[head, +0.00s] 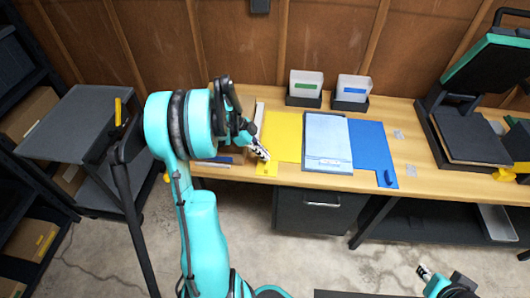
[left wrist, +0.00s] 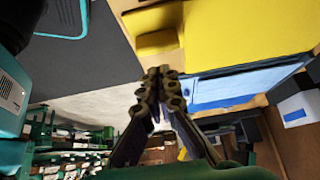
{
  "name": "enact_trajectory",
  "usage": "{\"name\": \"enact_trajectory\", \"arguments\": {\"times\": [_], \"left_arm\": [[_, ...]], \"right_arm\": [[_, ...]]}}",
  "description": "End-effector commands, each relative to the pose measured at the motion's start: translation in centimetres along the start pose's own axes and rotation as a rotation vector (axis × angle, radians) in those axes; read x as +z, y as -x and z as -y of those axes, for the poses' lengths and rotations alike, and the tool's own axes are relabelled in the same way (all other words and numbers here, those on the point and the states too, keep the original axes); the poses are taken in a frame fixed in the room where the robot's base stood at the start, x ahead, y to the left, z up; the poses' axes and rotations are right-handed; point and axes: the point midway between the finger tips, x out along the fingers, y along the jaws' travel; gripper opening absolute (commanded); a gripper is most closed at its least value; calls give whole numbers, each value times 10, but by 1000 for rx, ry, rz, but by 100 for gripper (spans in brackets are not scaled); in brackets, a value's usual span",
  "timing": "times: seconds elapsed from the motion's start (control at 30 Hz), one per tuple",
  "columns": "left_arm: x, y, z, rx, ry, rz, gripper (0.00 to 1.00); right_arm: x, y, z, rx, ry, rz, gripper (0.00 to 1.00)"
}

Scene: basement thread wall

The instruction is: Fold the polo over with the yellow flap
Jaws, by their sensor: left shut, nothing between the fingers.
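The yellow flap (head: 284,128) lies flat on the wooden table, left of the polo, with a small tab (head: 267,169) at its front edge. The light blue polo (head: 327,138) lies flat in the middle of the folding board. A blue flap (head: 371,150) lies on its right. My left gripper (head: 263,155) is shut and empty at the front of the yellow flap, near its tab. In the left wrist view its closed fingertips (left wrist: 160,74) are close to the yellow tab (left wrist: 155,42); I cannot tell if they touch. My right gripper (head: 422,271) is low at the bottom right, away from the table.
Two white bins, one with a green label (head: 305,84) and one with a blue label (head: 352,88), stand at the table's back. A black press (head: 470,133) stands at the right. A grey cart (head: 75,125) is at the left.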

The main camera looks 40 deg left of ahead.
Motion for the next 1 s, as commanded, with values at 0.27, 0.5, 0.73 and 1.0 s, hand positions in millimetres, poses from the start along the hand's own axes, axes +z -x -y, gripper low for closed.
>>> {"name": "enact_trajectory", "arguments": {"times": [0.27,0.5,0.73,1.0], "left_arm": [[21,-14,0,0,2,0,0],[28,-19,0,0,1,0,0],[29,-19,0,0,1,0,0],[28,-19,0,0,1,0,0]], "right_arm": [[9,-13,0,0,0,0,34],[12,-16,0,0,0,0,34],[12,-17,0,0,0,0,34],[12,-17,0,0,0,0,34]]}}
